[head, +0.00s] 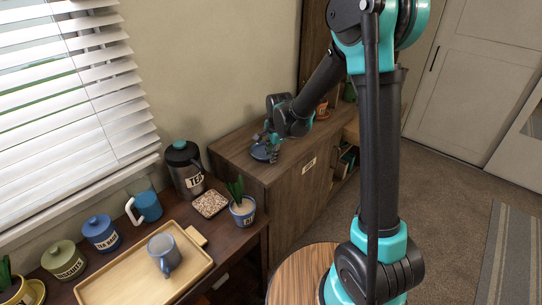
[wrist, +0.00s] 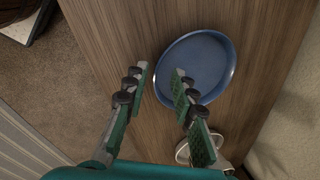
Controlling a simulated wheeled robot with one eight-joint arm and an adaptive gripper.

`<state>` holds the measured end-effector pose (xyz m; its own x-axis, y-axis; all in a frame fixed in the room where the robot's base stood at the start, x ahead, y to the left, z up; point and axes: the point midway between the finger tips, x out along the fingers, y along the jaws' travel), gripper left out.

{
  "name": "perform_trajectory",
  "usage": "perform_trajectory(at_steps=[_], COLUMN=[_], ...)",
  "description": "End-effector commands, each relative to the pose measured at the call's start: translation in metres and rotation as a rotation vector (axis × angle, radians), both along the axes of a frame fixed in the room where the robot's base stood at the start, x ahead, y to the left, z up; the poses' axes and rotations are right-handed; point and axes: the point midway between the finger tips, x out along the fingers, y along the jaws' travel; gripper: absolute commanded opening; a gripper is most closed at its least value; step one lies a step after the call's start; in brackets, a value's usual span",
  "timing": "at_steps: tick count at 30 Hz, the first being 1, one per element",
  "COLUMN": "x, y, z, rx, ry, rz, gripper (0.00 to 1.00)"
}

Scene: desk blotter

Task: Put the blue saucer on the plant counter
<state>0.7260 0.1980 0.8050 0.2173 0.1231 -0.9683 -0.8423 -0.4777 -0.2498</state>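The blue saucer (head: 262,153) lies on the wooden cabinet top (head: 232,150) beyond the near desk, close to its front left part. In the wrist view the blue saucer (wrist: 213,62) shows from above, flat on brown wood grain. My gripper (head: 271,141) is low over the saucer in the head view. In the wrist view my gripper (wrist: 159,78) is open. One finger is outside the saucer's left rim and the other is over its inside, with the rim between them. I cannot tell whether the fingers touch it. Which surface is the plant counter is not clear; the cabinet's label (head: 308,165) is too small to read.
The near desk holds a wooden tray (head: 100,287) with a grey-blue mug (head: 164,254), several canisters, a blue mug (head: 148,206), a TEA jar (head: 184,168) and a potted plant (head: 242,210). A round wooden stool top (head: 295,275) is nearby. A pale round object (wrist: 183,153) sits near the saucer.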

Motion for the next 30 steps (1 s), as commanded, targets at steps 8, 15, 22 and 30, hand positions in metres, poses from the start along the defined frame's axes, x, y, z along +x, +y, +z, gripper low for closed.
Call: perform_trajectory(at_steps=[8,15,22,30], x=[-0.011,-0.020,-0.024,-0.032], y=[-0.006,-0.011,-0.014,-0.030], z=[0.045,0.084,0.105,0.107], rx=[0.000,0.000,0.000,-0.012], ry=[0.000,0.000,0.000,-0.013], rz=[0.000,0.000,0.000,0.038], gripper=[0.26,0.26,0.26,0.26])
